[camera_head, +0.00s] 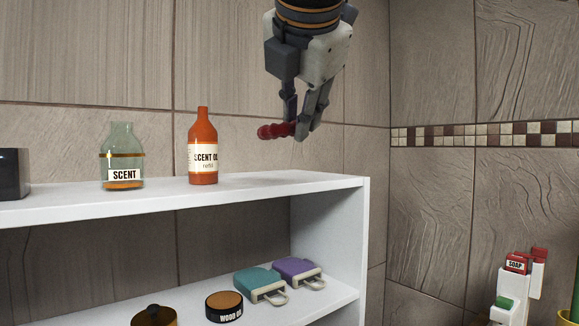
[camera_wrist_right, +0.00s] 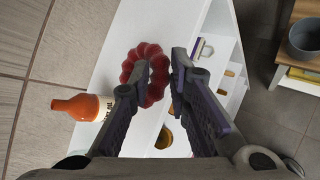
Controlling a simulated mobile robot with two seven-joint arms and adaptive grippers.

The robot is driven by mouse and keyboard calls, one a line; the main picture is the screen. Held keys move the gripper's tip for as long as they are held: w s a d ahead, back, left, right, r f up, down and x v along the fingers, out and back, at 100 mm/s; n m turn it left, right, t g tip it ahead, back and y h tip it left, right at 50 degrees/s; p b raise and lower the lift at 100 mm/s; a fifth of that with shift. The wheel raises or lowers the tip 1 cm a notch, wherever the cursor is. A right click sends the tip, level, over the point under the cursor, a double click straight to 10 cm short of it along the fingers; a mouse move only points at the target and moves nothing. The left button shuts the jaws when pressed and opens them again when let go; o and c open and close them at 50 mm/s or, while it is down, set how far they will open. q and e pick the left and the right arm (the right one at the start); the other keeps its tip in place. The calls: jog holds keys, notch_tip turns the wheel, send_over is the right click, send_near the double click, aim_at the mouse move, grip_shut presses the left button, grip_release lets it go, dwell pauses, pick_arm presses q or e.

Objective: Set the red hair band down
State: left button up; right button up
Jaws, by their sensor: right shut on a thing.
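The red hair band (camera_head: 272,131) is held in my right gripper (camera_head: 297,127), in the air above the right part of the white shelf's top board (camera_head: 250,187). In the head view it shows nearly edge-on and sticks out to the left of the fingers. In the right wrist view the band (camera_wrist_right: 148,50) is a bumpy ring at the fingertips of my right gripper (camera_wrist_right: 160,76), and one finger hides part of it. My left gripper is in neither view.
An orange scent-oil bottle (camera_head: 203,150) and a green glass scent bottle (camera_head: 122,160) stand on the top board, left of the gripper. A dark box (camera_head: 13,174) is at the far left. The board's right part is clear. A tiled wall rises behind.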

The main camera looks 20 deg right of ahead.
jog(key=w+f, duration=0.3)
jog(key=f, duration=0.3)
jog(key=shift+w+f, duration=0.25)
jog(key=shift+f, duration=0.3)
grip_shut()
jog(key=o, duration=0.8)
grip_release()
jog(key=shift+f, duration=0.1)
